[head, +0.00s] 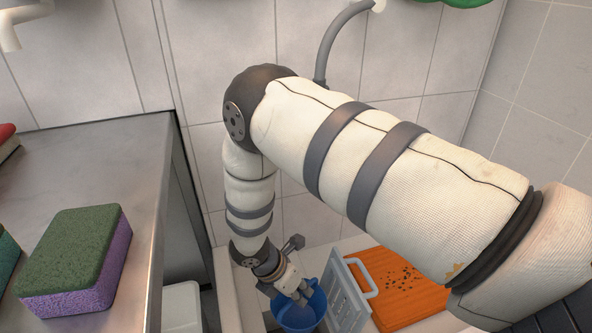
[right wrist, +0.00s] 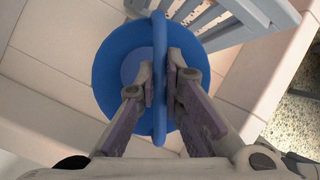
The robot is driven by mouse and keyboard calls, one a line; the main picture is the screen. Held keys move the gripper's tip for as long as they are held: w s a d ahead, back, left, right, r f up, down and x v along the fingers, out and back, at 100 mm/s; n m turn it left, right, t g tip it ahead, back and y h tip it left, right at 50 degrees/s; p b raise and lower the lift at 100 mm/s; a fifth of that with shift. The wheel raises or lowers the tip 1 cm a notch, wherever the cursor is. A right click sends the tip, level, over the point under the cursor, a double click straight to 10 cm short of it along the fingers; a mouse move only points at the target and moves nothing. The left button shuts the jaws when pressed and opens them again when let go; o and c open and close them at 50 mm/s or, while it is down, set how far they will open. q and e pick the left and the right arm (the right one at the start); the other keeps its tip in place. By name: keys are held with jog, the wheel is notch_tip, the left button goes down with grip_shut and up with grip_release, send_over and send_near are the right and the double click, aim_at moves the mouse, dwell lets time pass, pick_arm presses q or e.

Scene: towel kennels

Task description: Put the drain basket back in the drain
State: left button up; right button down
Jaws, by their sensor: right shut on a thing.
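A blue round vessel (head: 300,318) with a bar-like handle is at the bottom of the head view, low between pale walls. It looks like a bucket, and I cannot tell whether it is the drain basket. My right gripper (head: 304,296) reaches down to it. In the right wrist view the vessel (right wrist: 112,70) lies below the fingers. My right gripper (right wrist: 163,88) is shut on its blue handle, a finger on each side. I cannot tell whether the vessel rests on the floor. No drain opening is visible. My left gripper is out of view.
A grey slatted panel (head: 343,298) stands close right of the vessel, beside an orange board (head: 418,300) with dark specks. A steel counter (head: 120,150) at left holds a green and purple sponge (head: 78,262). Tiled walls close the back. Pale tiled floor (right wrist: 60,50) shows left of the vessel.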

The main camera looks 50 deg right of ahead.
pick_arm(q)
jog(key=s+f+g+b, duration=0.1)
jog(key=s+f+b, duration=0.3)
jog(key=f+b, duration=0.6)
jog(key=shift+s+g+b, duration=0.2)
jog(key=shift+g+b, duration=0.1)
jog(key=shift+b, duration=0.6)
pick_arm(e)
notch_tip(320, 180, down, 18)
jog(key=shift+f, duration=0.2)
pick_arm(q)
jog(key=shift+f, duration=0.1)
pick_arm(e)
jog(key=c, duration=1.6)
grip_release()
jog(key=shift+c, duration=0.2)
jog(key=shift+o, duration=0.5)
jog(key=o, duration=0.4)
